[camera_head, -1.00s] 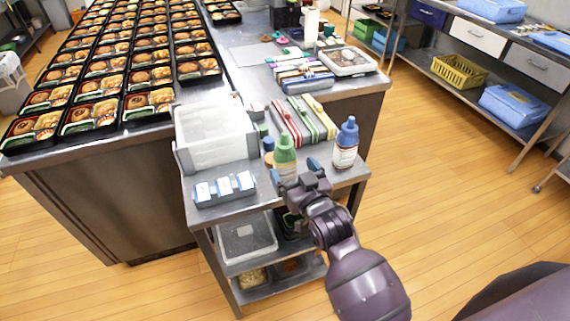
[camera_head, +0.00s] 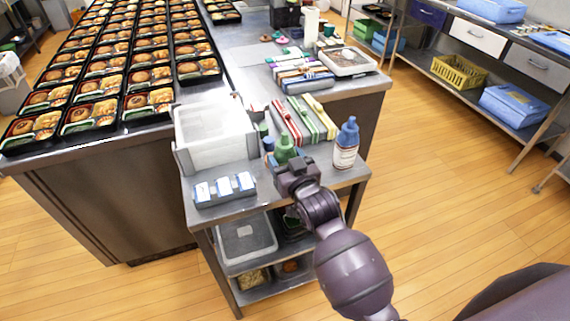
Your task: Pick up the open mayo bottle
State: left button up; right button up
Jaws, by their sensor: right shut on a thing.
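A bottle with a green nozzle top (camera_head: 284,146) stands on the small steel side table (camera_head: 218,209), behind my right gripper. My right gripper (camera_head: 292,165) is shut on this green-topped bottle; the wrist hides most of its body, so I cannot read a label. A second bottle, white with a blue top (camera_head: 346,145), stands upright to the right, apart from the gripper. I cannot tell from the picture which bottle holds mayo. My left gripper is not in view.
A white bin (camera_head: 213,137) and a grey holder with white-and-blue pieces (camera_head: 224,188) stand left of the gripper. Red, green and yellow packs (camera_head: 305,120) lie behind. Rows of bento trays (camera_head: 92,115) fill the left counter. The floor at right is clear.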

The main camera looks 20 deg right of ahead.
jog(key=shift+r, duration=0.1)
notch_tip(320, 180, up, 20)
jog(key=p, duration=0.3)
dwell(0.3)
jog(key=shift+o, duration=0.4)
